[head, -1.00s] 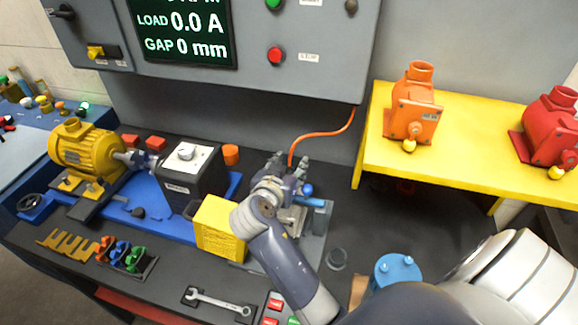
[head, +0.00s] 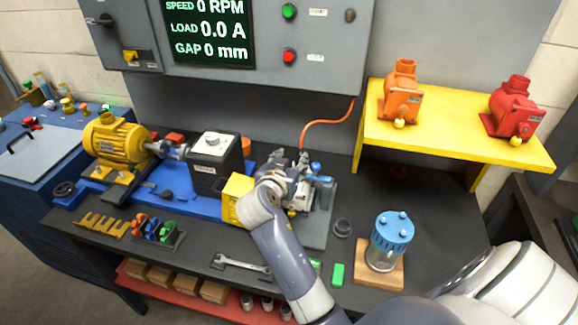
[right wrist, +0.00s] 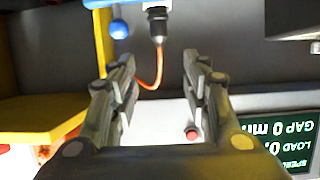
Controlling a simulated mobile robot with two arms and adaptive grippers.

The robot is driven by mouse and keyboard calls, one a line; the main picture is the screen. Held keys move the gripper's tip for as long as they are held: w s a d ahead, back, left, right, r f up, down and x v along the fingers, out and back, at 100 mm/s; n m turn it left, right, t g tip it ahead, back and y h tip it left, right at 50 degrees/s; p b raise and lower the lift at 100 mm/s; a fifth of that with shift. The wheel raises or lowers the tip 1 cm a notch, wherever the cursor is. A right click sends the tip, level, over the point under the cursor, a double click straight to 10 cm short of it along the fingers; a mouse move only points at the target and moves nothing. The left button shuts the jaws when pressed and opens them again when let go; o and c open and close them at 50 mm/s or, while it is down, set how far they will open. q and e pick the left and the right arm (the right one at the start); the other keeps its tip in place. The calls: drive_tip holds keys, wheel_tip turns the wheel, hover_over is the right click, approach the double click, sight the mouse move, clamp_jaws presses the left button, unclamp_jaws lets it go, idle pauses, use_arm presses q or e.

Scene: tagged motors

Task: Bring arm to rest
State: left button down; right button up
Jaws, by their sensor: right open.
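My right arm reaches in from the lower right of the head view. Its right gripper (head: 292,162) is over the middle of the bench, beside a yellow block (head: 236,198). In the right wrist view the two fingers of my right gripper (right wrist: 160,65) stand apart with nothing held between them. A dark metal tip (right wrist: 157,22) and an orange cable (right wrist: 157,78) show beyond the fingers. In the head view my wrist partly hides the grey fixture (head: 322,195) under the gripper. My left gripper is not in view.
A yellow motor (head: 117,145) and a black box (head: 213,168) stand left on the bench. A yellow shelf (head: 445,140) holds an orange pump (head: 402,100) and a red pump (head: 514,112). A blue-capped jar (head: 390,240) and a wrench (head: 240,265) are near the front edge.

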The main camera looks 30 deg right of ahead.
drive_tip(key=s+a+f+n+g+y, duration=0.2)
drive_tip(key=s+a+f+n+y, duration=0.25)
drive_tip(key=s+f, duration=0.75)
drive_tip(key=s+a+f+n+g+y, duration=0.25)
drive_tip(key=s+a+n, duration=0.2)
drive_tip(key=s, duration=0.35)
drive_tip(key=s+a+f+n+g+y, duration=0.1)
drive_tip(key=s+a+f+n+y, duration=0.25)
drive_tip(key=s+a, duration=0.4)
drive_tip(key=s+d+f+g+b, duration=0.1)
drive_tip(key=s+f+b, duration=0.1)
drive_tip(key=f, duration=1.3)
drive_tip(key=s+d+f+g+b, duration=0.1)
drive_tip(key=f+b, duration=0.2)
drive_tip(key=f, duration=1.3)
drive_tip(key=s+d+f+b, duration=0.3)
drive_tip(key=s+f, duration=1.3)
drive_tip(key=f, duration=0.2)
drive_tip(key=shift+s+g, duration=0.3)
drive_tip(key=shift+g, duration=0.05)
drive_tip(key=shift+c, duration=1.1)
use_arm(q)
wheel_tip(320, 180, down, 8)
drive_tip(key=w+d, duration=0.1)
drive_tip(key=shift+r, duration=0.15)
use_arm(e)
drive_tip(key=shift+w+a, duration=0.1)
